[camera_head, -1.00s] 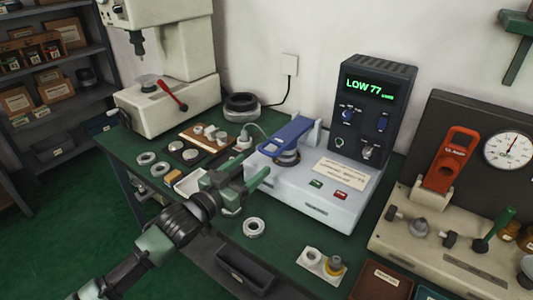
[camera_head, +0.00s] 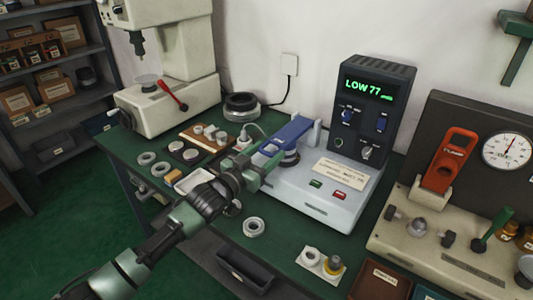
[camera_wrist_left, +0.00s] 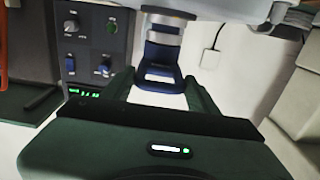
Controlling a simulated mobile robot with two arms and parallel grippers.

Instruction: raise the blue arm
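The blue arm (camera_head: 290,132) lies lowered over a dark ring seat on the white measuring machine (camera_head: 313,195). My left gripper (camera_head: 264,162) is at the near left end of the blue arm. In the left wrist view the blue arm's looped end (camera_wrist_left: 160,78) shows between the two fingers of the left gripper (camera_wrist_left: 160,85). The fingers are apart, with a gap visible on each side of the loop. My right gripper is in neither view.
The machine's dark display box (camera_head: 372,110) stands behind it and reads "LOW 77". Loose rings, one of them a steel ring (camera_head: 253,227), lie on the green table. A gauge stand (camera_head: 450,215) is at the right, a press (camera_head: 165,85) at back left.

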